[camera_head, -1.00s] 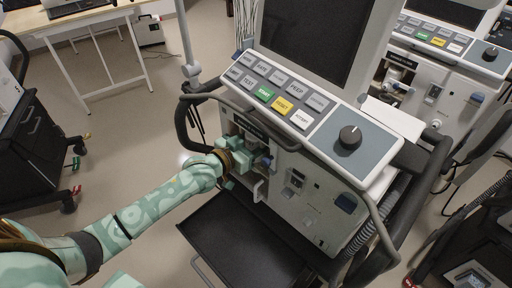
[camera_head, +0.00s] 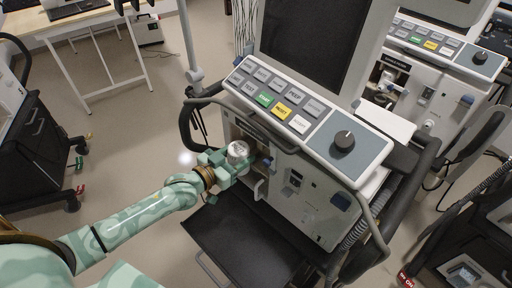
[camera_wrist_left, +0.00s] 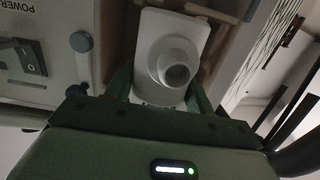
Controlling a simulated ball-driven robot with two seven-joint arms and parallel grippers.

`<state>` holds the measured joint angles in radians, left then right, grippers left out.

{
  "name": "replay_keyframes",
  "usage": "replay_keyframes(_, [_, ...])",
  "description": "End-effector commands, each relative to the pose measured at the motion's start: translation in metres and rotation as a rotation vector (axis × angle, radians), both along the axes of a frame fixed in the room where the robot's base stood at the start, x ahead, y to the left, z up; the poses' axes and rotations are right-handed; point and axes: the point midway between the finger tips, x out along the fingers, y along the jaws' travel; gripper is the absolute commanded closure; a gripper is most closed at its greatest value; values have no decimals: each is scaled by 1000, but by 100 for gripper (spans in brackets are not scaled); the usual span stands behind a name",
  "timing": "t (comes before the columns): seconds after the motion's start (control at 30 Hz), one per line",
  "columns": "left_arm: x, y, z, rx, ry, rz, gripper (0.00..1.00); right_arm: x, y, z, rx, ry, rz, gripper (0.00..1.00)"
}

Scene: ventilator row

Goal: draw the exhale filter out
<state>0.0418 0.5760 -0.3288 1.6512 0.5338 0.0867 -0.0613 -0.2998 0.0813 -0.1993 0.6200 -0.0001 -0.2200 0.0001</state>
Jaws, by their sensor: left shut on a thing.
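The exhale filter (camera_head: 238,150) is a pale, round-topped canister at the left front of the ventilator, at the mouth of its compartment. My left gripper (camera_head: 236,165) is shut on it from the front. In the left wrist view the filter (camera_wrist_left: 170,50) shows as a white body with a round port, between the two green fingers of my left gripper (camera_wrist_left: 160,92). The ventilator (camera_head: 305,195) has a dark recess behind the filter; how far the filter still reaches into it is hard to tell. My right gripper is not in view.
A dark open tray (camera_head: 240,235) juts out below the filter. A white latch lever (camera_head: 257,188) sits right of the compartment. A black handle loop (camera_head: 187,125) stands at the left. A second ventilator (camera_head: 425,85) is behind right.

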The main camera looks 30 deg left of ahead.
Motion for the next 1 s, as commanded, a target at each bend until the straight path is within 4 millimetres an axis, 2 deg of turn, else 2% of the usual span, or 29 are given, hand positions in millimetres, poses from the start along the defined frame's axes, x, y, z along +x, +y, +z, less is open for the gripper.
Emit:
replay_keyframes(0.63, [-51, 17, 2, 1, 0, 0, 69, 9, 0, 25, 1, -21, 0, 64])
replay_keyframes(1.0, [-57, 19, 0, 0, 0, 0, 69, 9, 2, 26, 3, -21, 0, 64])
